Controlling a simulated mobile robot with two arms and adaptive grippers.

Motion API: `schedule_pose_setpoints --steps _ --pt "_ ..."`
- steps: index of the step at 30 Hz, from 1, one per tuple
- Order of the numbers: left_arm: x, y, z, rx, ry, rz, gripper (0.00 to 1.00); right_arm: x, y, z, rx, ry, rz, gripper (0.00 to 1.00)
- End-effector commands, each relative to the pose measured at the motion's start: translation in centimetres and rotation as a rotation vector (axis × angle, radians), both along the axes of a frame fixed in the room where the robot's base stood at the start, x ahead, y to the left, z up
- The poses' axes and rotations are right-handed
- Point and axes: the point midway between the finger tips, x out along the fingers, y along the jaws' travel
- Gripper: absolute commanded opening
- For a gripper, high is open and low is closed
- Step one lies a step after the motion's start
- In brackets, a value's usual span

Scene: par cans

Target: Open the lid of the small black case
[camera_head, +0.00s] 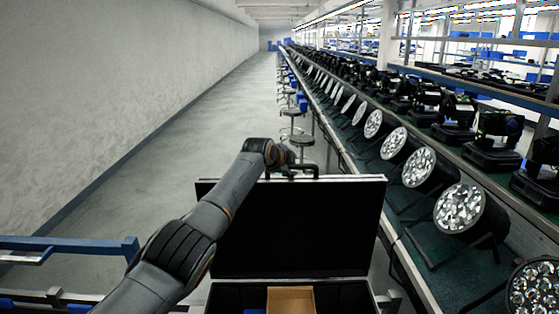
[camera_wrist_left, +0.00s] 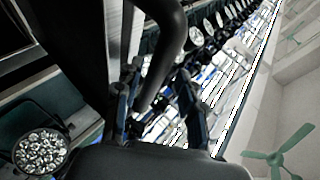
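The black case (camera_head: 225,298) is at the bottom centre of the head view, with its lid (camera_head: 300,235) standing up, open, its dark inner face toward me. My left arm reaches across to the lid's top edge. My left gripper (camera_head: 300,172) is at that edge, small and partly hidden behind it. In the left wrist view my left gripper's fingers (camera_wrist_left: 160,108) are spread apart. A curved black bar, apparently the lid's handle (camera_wrist_left: 168,45), runs between them, with a bright gap toward the right finger. My right gripper is in neither view.
An orange-brown box (camera_head: 290,300) lies inside the case. A long green bench with several round par cans (camera_head: 459,208) runs along the right. A blue rail (camera_head: 70,245) is at the left. Stools (camera_head: 301,141) stand beyond the lid, and the aisle floor (camera_head: 200,130) is clear.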

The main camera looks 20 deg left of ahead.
Motion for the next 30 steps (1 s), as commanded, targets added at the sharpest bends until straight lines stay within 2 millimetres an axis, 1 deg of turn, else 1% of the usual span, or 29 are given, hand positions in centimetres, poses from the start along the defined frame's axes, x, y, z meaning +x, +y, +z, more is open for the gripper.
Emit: schedule_pose_setpoints --steps 7,11,17,24,30 --pt "-1.5 0.2 0.6 0.004 -0.001 0.000 0.39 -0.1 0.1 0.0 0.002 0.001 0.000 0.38" --pt "-2.6 0.5 1.4 0.003 -0.002 0.000 0.39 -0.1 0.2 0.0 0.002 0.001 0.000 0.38" --pt "-4.5 0.8 2.7 0.004 -0.005 0.000 0.39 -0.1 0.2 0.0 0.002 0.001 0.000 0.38" --pt "-7.3 1.3 4.4 0.004 -0.006 0.000 0.39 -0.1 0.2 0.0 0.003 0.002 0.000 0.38" --pt "-9.1 1.6 5.5 0.003 -0.007 0.001 0.39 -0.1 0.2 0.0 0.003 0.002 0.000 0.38"
